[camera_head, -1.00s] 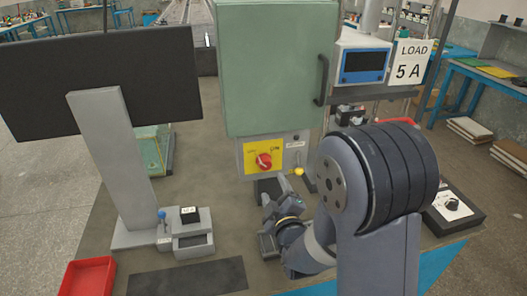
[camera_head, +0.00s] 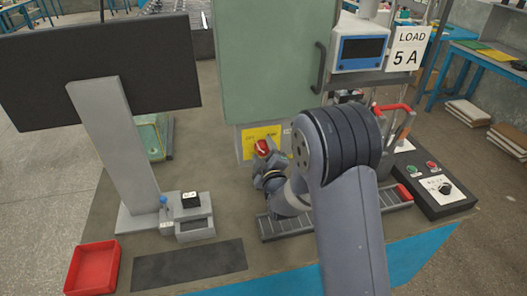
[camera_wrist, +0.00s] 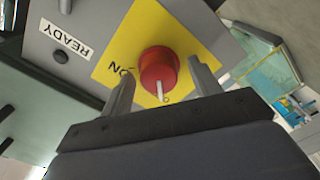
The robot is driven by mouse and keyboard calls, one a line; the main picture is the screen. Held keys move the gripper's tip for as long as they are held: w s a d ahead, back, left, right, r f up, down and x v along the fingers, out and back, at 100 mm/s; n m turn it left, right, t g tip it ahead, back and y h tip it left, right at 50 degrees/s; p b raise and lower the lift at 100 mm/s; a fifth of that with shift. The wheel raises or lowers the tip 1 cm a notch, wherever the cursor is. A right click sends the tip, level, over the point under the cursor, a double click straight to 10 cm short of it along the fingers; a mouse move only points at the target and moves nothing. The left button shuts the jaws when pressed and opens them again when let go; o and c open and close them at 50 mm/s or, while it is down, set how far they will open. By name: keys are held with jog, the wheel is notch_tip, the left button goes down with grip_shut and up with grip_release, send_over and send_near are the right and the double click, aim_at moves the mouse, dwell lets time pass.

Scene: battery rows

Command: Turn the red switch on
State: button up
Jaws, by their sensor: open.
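The red switch (camera_head: 262,146) is a round red knob on a yellow plate (camera_head: 248,135), on the front of the panel below the green cabinet. In the wrist view the red knob (camera_wrist: 158,68) has a pale pointer bar, and the yellow plate (camera_wrist: 120,55) shows the word "ON" beside it. My gripper (camera_wrist: 162,82) is open, with one finger on each side of the knob in that view. I cannot tell whether the fingers touch it. In the head view my gripper (camera_head: 268,158) is right at the switch and partly covers it.
The green cabinet (camera_head: 268,65) with a dark handle stands above the switch. A monitor on a grey stand (camera_head: 110,140) is to the left. A red tray (camera_head: 92,268) and a dark mat (camera_head: 190,266) lie in front. A black control box (camera_head: 435,190) is at right.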

jog(key=c, duration=1)
